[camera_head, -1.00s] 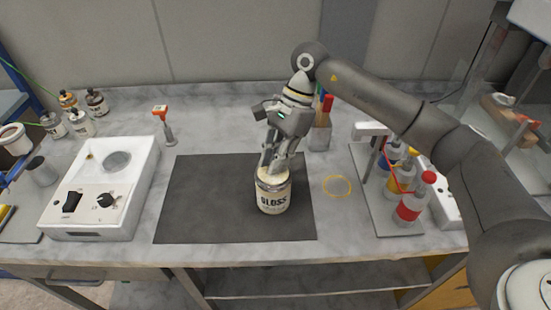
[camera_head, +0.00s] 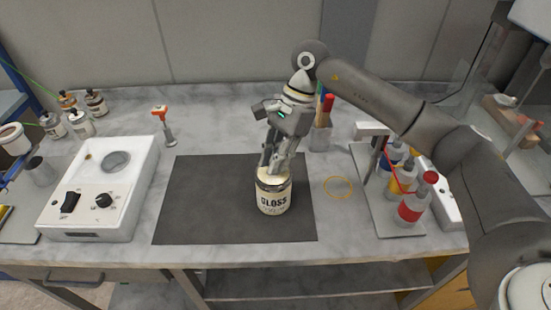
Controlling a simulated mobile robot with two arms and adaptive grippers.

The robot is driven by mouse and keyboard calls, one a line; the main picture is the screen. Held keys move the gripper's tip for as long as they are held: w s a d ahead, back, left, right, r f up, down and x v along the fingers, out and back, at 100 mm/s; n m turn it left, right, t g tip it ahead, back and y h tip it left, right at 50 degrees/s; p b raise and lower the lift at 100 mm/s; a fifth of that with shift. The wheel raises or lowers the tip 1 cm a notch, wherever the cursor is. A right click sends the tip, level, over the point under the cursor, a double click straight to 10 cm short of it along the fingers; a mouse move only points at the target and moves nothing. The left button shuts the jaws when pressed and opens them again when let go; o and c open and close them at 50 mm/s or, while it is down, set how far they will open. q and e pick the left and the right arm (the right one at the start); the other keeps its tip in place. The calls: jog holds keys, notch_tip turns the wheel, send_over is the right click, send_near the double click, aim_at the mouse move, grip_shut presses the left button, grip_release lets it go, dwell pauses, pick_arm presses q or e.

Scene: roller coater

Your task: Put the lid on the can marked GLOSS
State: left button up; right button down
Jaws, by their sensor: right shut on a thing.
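The can marked GLOSS (camera_head: 273,197) stands upright on the dark mat (camera_head: 200,215). My right gripper (camera_head: 272,168) points down right over the can's top, its fingers shut on a pale thing at the can's mouth, which looks like the lid (camera_head: 264,173). The fingers hide much of it, so I cannot tell whether it is seated on the rim. My left gripper is not in view.
A white device with knobs (camera_head: 100,190) is left of the mat. An orange-topped tool (camera_head: 163,125) stands behind it. A rack with colored bottles (camera_head: 410,205) is at right. A yellow ring (camera_head: 338,187) lies on the bench beside the mat. Small bottles (camera_head: 80,122) stand at the back left.

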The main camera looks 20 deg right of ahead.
jog(key=shift+f+b, duration=0.15)
jog(key=shift+b, duration=0.6)
dwell(1.2)
dwell(0.3)
jog(key=c, duration=0.8)
grip_release()
jog(key=shift+r+p, duration=1.55)
jog(key=shift+r, duration=2)
grip_shut()
